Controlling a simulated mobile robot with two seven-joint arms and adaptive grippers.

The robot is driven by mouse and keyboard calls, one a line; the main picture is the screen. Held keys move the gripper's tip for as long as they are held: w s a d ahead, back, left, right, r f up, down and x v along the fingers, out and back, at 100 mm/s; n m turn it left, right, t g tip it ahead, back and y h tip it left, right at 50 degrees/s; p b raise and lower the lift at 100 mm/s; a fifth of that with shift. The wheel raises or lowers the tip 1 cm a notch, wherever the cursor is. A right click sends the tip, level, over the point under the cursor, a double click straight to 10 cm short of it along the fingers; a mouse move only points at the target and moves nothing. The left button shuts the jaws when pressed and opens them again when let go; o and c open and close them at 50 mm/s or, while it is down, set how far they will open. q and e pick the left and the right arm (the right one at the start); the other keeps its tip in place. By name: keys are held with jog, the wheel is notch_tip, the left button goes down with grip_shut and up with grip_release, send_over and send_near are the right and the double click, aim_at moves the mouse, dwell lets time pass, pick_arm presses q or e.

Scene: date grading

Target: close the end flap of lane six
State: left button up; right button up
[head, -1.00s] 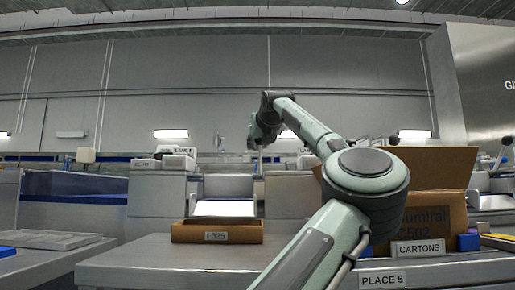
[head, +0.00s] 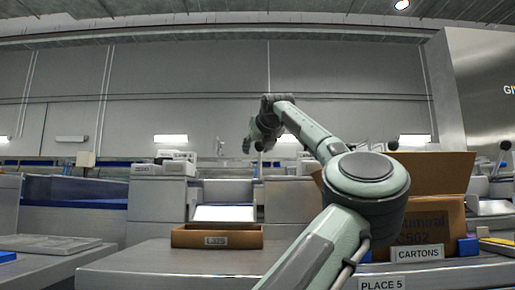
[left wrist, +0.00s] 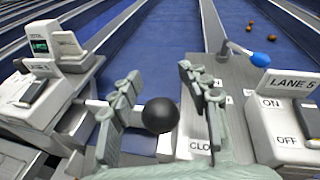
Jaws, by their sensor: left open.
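My left gripper (left wrist: 158,80) is open, its two fingers apart. A black ball knob (left wrist: 160,115) shows between the fingers, with a clear gap to the right finger; whether the left finger touches it I cannot tell. A label partly hidden by the right finger begins "CLO" (left wrist: 201,147). In the head view the gripper (head: 256,142) is small and far off, above the grey machines. No lane six sign is readable, and I cannot make out the flap itself. My right gripper is in neither view.
A control box marked LANE 5 (left wrist: 291,115), with ON and OFF, stands right of the gripper. A blue-knobbed lever (left wrist: 262,60) is near it. Blue lanes (left wrist: 158,45) run ahead. In the head view, a brown tray (head: 190,238) and a carton (head: 425,215) stand on the bench.

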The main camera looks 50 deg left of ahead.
pick_arm(q)
jog(key=v, duration=1.2)
